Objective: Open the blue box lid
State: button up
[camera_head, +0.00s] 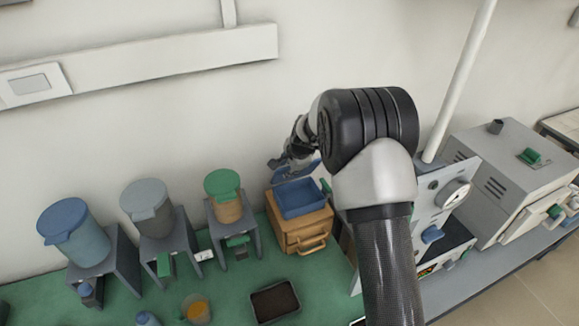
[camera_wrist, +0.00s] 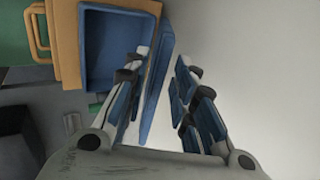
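The blue box (camera_head: 299,198) sits on top of a wooden drawer unit, with its top open and its inside in view. Its blue lid (camera_head: 300,169) stands raised along the box's back edge. In the wrist view, the box (camera_wrist: 112,50) is at the upper left and the lid (camera_wrist: 158,85) shows nearly edge-on beside it. My gripper (camera_head: 284,163) is above the back of the box. In the wrist view, my gripper (camera_wrist: 162,62) has its fingers apart, with the lid between them, closer to the left finger. Whether that finger touches the lid is unclear.
The wooden drawer unit (camera_head: 304,226) has a handle in front. Several lidded canisters on stands, including a green-lidded one (camera_head: 226,197), are to the left. A dark tray (camera_head: 275,302) lies in front. A furnace (camera_head: 510,180) stands to the right. The wall is close behind.

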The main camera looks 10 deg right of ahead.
grip_shut()
dwell(0.4)
jog(key=shift+w+r, duration=0.1)
jog(key=shift+r, duration=0.05)
jog(key=w+p, duration=0.2)
jog(key=w+r+p, duration=0.1)
jog(key=shift+w+a+r, duration=0.1)
jog(key=shift+a, duration=0.25)
jog(key=shift+o, duration=1.1)
grip_release()
